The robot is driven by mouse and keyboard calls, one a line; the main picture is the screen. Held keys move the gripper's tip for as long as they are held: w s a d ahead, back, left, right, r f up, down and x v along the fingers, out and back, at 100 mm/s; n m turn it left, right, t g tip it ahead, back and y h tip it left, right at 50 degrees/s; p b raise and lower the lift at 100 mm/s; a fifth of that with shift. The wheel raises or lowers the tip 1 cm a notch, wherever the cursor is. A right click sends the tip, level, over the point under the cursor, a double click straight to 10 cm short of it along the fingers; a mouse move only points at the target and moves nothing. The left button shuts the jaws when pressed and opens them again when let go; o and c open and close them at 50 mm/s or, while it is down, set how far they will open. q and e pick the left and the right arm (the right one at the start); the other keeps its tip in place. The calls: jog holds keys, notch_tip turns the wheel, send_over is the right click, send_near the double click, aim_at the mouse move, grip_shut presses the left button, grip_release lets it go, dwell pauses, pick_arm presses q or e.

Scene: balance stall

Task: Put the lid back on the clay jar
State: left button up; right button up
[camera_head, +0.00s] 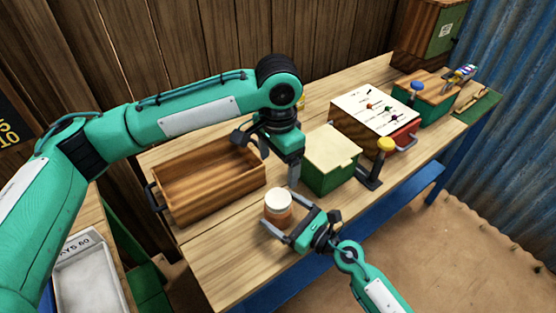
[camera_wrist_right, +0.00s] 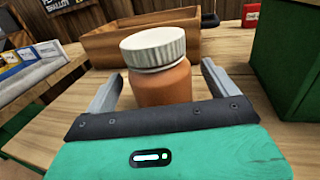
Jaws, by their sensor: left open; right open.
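The clay jar (camera_head: 277,213) stands upright on the wooden table, orange-brown with a rounded body. Its pale, ribbed lid (camera_head: 278,198) sits on top of its mouth; in the right wrist view the lid (camera_wrist_right: 153,46) covers the jar (camera_wrist_right: 162,85). I cannot tell whether it is fully seated. My right gripper (camera_head: 287,218) is open, with one finger on each side of the jar; gaps show beside the jar in the wrist view. My left gripper (camera_head: 286,172) is open and empty, pointing down above and behind the jar, near the green box.
An open wooden crate (camera_head: 210,200) stands left of the jar. A green box with a cream top (camera_head: 330,160) stands to its right, beside a yellow-knobbed post (camera_head: 378,160). A panel box (camera_head: 374,118) is farther back. The table's front edge is clear.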

pick_arm(q)
notch_tip(320, 180, down, 4)
jog(key=b, duration=0.3)
jog(key=shift+r, duration=0.2)
jog(key=shift+f+b, duration=0.25)
jog(key=shift+b, duration=0.15)
pick_arm(e)
jog(key=v, duration=1.1)
jog(key=shift+s+d, duration=0.2)
jog(key=shift+d, duration=0.15)
